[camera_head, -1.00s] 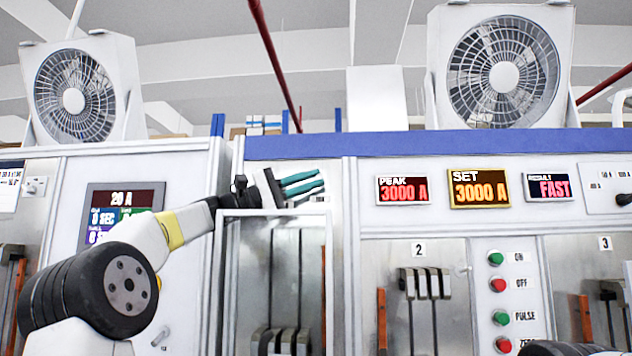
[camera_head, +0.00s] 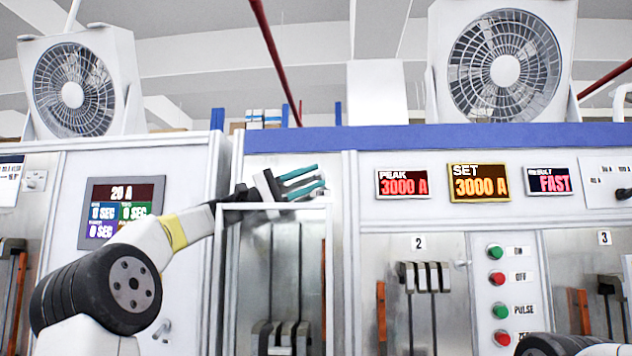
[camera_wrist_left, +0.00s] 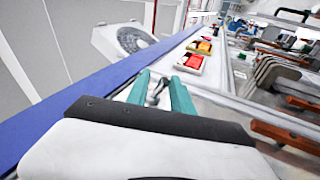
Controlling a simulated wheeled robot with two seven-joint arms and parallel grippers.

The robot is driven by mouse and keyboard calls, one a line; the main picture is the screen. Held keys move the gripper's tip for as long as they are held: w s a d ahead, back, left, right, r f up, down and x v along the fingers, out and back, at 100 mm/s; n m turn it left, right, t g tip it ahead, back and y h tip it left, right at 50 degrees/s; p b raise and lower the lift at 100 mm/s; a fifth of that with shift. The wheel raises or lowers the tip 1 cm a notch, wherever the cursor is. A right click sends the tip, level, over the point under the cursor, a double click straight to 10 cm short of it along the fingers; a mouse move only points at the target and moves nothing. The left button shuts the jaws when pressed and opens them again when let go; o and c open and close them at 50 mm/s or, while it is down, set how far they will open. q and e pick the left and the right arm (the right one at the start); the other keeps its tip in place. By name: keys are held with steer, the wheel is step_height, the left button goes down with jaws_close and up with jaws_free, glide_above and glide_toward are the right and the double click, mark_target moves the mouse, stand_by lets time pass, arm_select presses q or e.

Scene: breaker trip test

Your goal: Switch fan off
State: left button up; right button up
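Two white box fans stand on top of the cabinets in the head view, one at left (camera_head: 73,92) and one at right (camera_head: 505,70). A fan (camera_wrist_left: 134,38) also shows in the left wrist view. My left gripper (camera_head: 303,182) has teal fingers, spread apart, in front of a white panel strip above the middle bay. In the left wrist view the gripper (camera_wrist_left: 161,80) has a small dark piece (camera_wrist_left: 156,93) between its fingers; I cannot tell if it is a switch lever or if they touch it. A switch panel with a black knob (camera_head: 624,194) is at the far right. My right gripper is out of view.
Red displays (camera_head: 403,187) and a column of green and red buttons (camera_head: 497,280) are right of my left gripper. A framed bay with metal bars (camera_head: 285,335) lies below it. A coloured screen (camera_head: 120,212) is at left. A blue rail (camera_head: 420,140) runs above.

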arm_select(q)
steer(key=shift+o, duration=0.3)
steer(key=shift+a, duration=0.1)
steer(key=v, duration=0.7)
steer(key=shift+a+f, duration=0.2)
steer(key=shift+a, duration=0.1)
stand_by(0.4)
